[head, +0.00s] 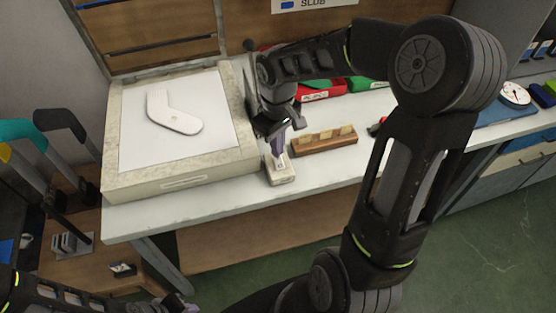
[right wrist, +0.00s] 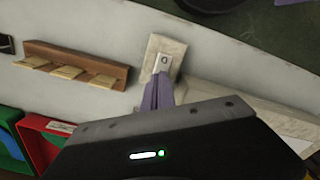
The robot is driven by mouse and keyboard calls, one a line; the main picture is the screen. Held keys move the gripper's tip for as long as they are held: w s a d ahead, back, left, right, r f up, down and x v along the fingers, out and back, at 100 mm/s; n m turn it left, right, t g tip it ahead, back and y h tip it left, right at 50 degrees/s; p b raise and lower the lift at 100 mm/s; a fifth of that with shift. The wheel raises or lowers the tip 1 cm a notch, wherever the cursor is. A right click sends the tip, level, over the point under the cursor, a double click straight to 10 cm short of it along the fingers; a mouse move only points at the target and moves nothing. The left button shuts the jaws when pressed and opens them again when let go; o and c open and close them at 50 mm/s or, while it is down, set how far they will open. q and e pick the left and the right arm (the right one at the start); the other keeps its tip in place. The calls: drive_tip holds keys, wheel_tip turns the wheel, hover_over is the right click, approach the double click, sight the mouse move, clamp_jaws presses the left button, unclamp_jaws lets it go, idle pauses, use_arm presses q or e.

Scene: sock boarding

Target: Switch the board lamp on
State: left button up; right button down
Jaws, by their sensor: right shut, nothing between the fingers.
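The board lamp (head: 232,177) is a pale, stone-like slab with a white panel at the left of the table. A white, sock-shaped form (head: 172,112) lies on the panel. I cannot tell whether the panel is lit. A small beige switch box (head: 279,175) stands just right of the slab. The right wrist view shows the box's light plate with a small dark mark (right wrist: 163,62). My right gripper (head: 279,148) is shut and empty, its purple fingers pointing down at the box; I cannot tell whether they touch it. My left gripper (head: 168,303) barely shows at the bottom edge.
A wooden block with several light tabs (head: 323,141) stands right of the switch box. Red (head: 322,92) and green (head: 366,85) bins stand behind. The white tabletop (head: 225,194) is bare along its front edge. Tool handles (head: 62,128) rise at far left.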

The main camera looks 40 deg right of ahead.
drive_tip(key=shift+f+b, duration=0.75)
drive_tip(key=shift+f, duration=0.2)
idle(0.6)
drive_tip(key=shift+r+p, duration=2.7)
drive_tip(key=shift+r, duration=0.85)
